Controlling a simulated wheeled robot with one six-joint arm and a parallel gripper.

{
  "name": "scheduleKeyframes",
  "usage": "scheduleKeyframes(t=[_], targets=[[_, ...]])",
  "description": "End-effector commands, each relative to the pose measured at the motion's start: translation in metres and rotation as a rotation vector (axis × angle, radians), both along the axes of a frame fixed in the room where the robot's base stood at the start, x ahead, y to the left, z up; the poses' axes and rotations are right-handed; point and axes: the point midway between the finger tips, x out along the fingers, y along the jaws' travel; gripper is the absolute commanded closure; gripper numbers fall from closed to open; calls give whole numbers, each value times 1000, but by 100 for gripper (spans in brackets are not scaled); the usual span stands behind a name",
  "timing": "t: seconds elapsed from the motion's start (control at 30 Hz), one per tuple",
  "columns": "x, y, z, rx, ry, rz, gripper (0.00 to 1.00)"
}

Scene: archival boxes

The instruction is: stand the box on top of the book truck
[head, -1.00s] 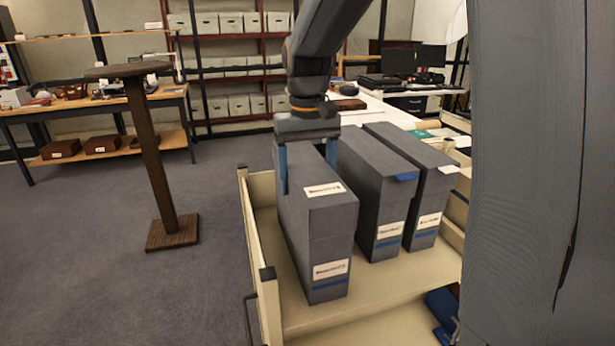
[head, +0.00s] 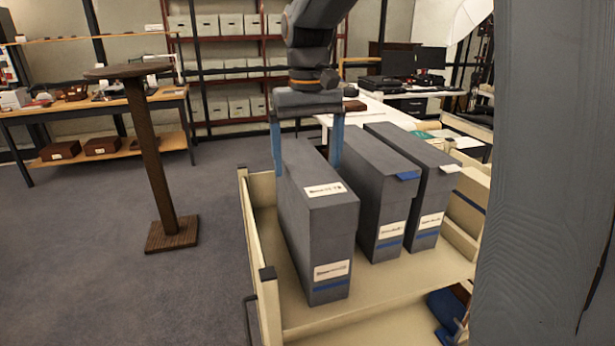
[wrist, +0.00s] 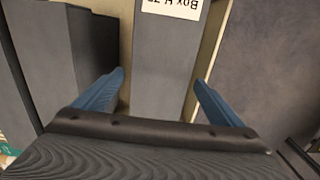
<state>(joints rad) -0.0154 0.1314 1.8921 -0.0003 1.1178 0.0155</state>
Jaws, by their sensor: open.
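Three grey archival boxes stand upright on the cream book truck (head: 390,290). The left box (head: 325,235) has white labels on its top and front and a blue stripe low on the front. My gripper (head: 307,165) is open above the rear part of this left box, one blue finger to each side of it. In the wrist view the left box (wrist: 165,75) lies between the spread fingers (wrist: 160,95), with its label upside down. The fingers look apart from its sides. The truck's lower part is partly hidden.
The middle box (head: 385,205) stands close to the right of the left box, with a blue tab on top. The right box (head: 425,195) has a white tab. A tall brown stand (head: 155,160) is at left. Blue items (head: 447,308) lie lower right.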

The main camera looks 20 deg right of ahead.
Motion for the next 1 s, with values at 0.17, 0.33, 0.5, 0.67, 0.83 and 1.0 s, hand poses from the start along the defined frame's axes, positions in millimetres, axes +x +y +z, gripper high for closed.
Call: scheduleKeyframes(t=[0.17,0.33,0.5,0.67,0.83,1.0], targets=[[1,0,36,0,-4,0,10],[1,0,61,0,-3,0,10],[0,0,73,0,0,0,10],[0,0,75,0,1,0,10],[0,0,75,0,1,0,10],[-1,0,76,0,1,0,10]])
